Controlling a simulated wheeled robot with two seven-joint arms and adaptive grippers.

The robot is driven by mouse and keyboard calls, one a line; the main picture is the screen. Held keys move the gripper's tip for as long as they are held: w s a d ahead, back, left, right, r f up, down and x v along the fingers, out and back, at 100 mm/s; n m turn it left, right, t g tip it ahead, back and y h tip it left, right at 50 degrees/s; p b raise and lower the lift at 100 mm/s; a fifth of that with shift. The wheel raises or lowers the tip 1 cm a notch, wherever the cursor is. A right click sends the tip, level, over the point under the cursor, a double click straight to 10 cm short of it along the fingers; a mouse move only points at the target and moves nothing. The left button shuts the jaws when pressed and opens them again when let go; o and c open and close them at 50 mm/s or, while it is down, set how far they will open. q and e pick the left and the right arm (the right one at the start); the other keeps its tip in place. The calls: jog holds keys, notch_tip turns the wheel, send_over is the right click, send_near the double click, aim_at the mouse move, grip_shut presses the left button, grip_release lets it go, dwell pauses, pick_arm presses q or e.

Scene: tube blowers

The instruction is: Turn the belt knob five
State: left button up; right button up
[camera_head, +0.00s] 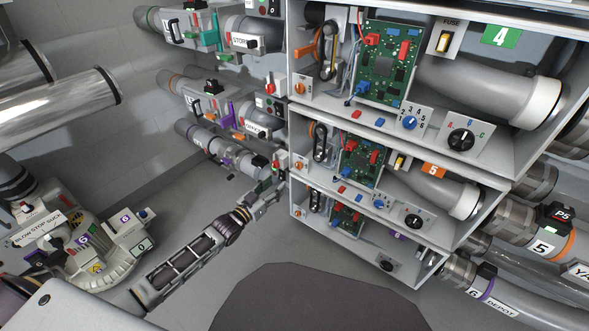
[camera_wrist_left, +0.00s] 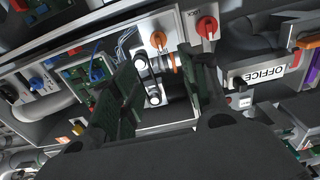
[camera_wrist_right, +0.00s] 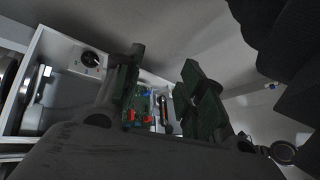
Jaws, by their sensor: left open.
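The bay with the orange "5" label (camera_head: 433,170) is the middle level of the rack in the head view. A black belt loop (camera_head: 320,142) stands at its left end, with a small orange-red knob (camera_head: 299,165) low beside it. My left gripper (camera_head: 270,186) is just left of the rack, near that end. In the left wrist view, its open, empty fingers (camera_wrist_left: 160,75) frame a belt on two pale pulleys (camera_wrist_left: 148,78). An orange knob (camera_wrist_left: 158,40) and a red knob (camera_wrist_left: 206,27) show beyond the fingertips. My right gripper (camera_wrist_right: 160,90) is open and empty.
Bay "4" (camera_head: 501,36) lies above and another bay below. Bay five holds a circuit board (camera_head: 361,160) and a black dial (camera_head: 414,221). Labelled pipes with coloured clamps (camera_head: 205,135) crowd the rack's left side.

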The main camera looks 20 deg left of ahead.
aim_at(297, 166)
pick_arm(q)
jog(key=shift+b+x, duration=1.75)
jog(key=shift+x, duration=2.75)
jog(key=shift+b+x, duration=0.5)
jog(key=shift+x, duration=0.75)
jog(key=shift+w+d+f, duration=0.1)
jog(key=shift+w+d, duration=0.1)
jog(key=shift+w, duration=0.45)
pick_arm(e)
notch_tip(297, 166, down, 6)
jog(key=a+t+y, duration=0.1)
jog(key=shift+w, duration=0.3)
jog(key=shift+s+a, duration=0.1)
jog(key=shift+s, duration=0.1)
pick_arm(q)
jog(key=c, duration=0.8)
jog(key=shift+c, duration=0.2)
pick_arm(e)
jog(key=shift+f, duration=0.1)
